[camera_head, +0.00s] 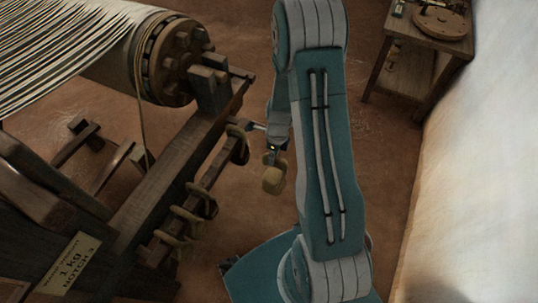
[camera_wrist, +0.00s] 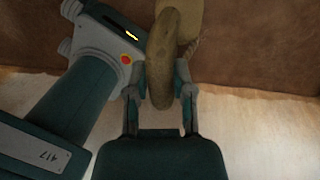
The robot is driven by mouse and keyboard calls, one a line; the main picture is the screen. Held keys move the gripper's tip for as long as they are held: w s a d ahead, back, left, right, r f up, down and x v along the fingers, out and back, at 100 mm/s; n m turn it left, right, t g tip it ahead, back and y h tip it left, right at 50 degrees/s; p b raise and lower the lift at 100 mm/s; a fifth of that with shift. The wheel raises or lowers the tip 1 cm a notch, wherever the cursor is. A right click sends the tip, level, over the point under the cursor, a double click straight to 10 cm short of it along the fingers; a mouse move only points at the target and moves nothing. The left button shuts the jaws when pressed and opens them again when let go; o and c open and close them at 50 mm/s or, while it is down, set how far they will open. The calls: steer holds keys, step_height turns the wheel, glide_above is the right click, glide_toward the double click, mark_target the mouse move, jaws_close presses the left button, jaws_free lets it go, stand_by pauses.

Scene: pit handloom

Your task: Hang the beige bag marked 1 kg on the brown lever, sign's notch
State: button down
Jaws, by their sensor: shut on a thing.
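The beige bag (camera_head: 273,180) hangs from my gripper (camera_head: 274,150) in the head view, in the air right of the loom. In the wrist view my gripper (camera_wrist: 160,92) is shut on the bag's thick loop (camera_wrist: 163,60). Part of the bag's body (camera_wrist: 188,20) shows behind the loop; no mark on it is readable. I cannot tell whether this bar is the lever, and no notches are clear.
The loom's warp beam (camera_head: 125,50) and toothed wheel (camera_head: 178,55) stand at the upper left. A thick wooden beam (camera_head: 175,165) lies beside the bar. A small table (camera_head: 400,28) stands at the upper right, near a pale wall (camera_head: 480,160). Brown floor between is clear.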

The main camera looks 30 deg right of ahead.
steer(key=s+d+r, duration=0.1)
steer(key=s+d, duration=0.6)
steer(key=s, duration=0.2)
steer(key=shift+s+d, duration=0.35)
stand_by(0.8)
steer(key=shift+s, duration=0.1)
stand_by(0.9)
